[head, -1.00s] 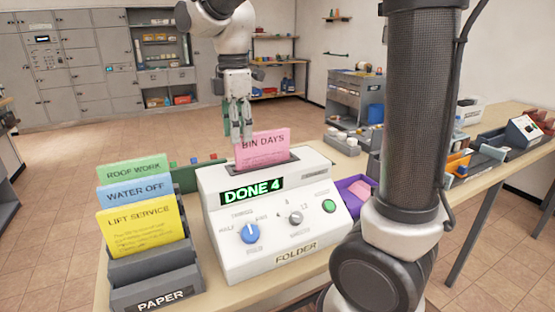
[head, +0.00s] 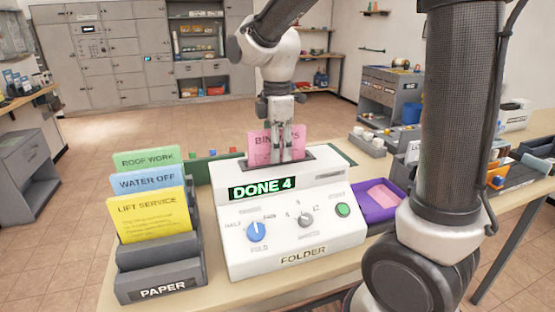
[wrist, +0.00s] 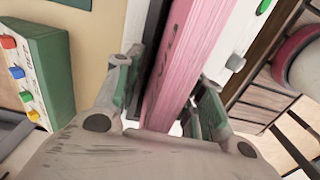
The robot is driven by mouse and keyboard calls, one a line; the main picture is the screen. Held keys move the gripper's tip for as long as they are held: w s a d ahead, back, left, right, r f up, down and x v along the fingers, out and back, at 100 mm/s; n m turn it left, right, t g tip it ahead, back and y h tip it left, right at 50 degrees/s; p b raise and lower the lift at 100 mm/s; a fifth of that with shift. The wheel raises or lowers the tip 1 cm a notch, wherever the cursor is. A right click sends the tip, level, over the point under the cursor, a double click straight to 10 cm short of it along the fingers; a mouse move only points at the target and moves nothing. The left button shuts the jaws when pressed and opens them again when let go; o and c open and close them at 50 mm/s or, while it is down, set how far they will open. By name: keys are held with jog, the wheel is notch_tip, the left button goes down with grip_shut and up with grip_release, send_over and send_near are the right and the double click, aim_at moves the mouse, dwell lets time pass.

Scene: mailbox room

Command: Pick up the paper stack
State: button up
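A pink paper stack (head: 262,147) marked BIN DAYS stands upright in the slot on top of the white folder machine (head: 290,225). My gripper (head: 287,150) points down over the stack, its fingers covering part of the lettering. In the wrist view the stack's pink edge (wrist: 185,70) runs between the two fingers of my gripper (wrist: 160,95). The fingers are apart, with a gap showing beside the stack on the left; contact on the right is hard to tell. The folder's display (head: 265,189) reads DONE 4.
A grey PAPER rack (head: 160,285) with yellow, blue and green sheets stands left of the folder. A purple tray (head: 370,212) holding pink paper lies to its right. My arm column fills the right foreground. Shelves and lockers stand far back.

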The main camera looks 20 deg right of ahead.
jog(key=shift+f, duration=0.3)
grip_shut()
